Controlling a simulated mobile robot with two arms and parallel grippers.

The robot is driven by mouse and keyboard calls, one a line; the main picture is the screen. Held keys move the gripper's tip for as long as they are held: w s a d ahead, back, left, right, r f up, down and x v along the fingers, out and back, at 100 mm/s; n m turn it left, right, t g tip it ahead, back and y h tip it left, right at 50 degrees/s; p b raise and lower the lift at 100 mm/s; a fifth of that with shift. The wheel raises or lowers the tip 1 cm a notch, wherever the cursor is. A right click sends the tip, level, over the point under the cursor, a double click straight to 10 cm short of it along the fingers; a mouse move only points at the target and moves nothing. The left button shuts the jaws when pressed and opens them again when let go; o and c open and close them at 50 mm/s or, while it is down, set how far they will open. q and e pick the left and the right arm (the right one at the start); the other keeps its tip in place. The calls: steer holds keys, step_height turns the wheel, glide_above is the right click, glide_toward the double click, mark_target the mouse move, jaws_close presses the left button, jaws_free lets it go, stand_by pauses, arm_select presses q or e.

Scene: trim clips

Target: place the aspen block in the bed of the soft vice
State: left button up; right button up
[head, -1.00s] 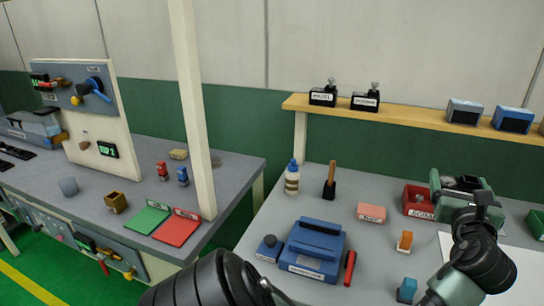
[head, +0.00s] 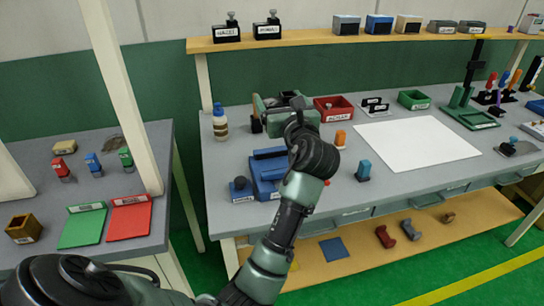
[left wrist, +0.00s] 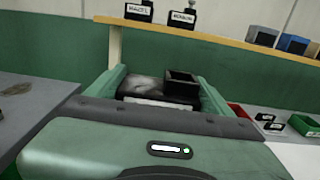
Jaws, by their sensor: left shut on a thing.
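My left gripper (head: 286,106) is above the right table, near the far side of a blue vice (head: 263,180). It is shut on a dark block (left wrist: 150,90), which sits between the two green fingers in the left wrist view. The block has a pale label strip and a small dark square part on top. I take it as the aspen block, but its label is not readable. My arm covers the right part of the vice, and its bed cannot be seen clearly. My right gripper is not in view.
A red bin (head: 334,108), an orange piece (head: 340,139) and a blue piece (head: 363,170) are to the right. A white sheet (head: 417,140) lies clear. Labelled black blocks (head: 267,30) stand on the shelf (head: 310,41).

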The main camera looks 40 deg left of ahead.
arm_select(q)
step_height(320, 180, down, 15)
steer(key=shift+r+b, duration=0.1)
steer(key=shift+b, duration=0.95)
steer(key=shift+f, duration=0.3)
steer(key=o, duration=1.4)
steer(key=shift+f, duration=0.15)
steer(key=shift+o, duration=0.2)
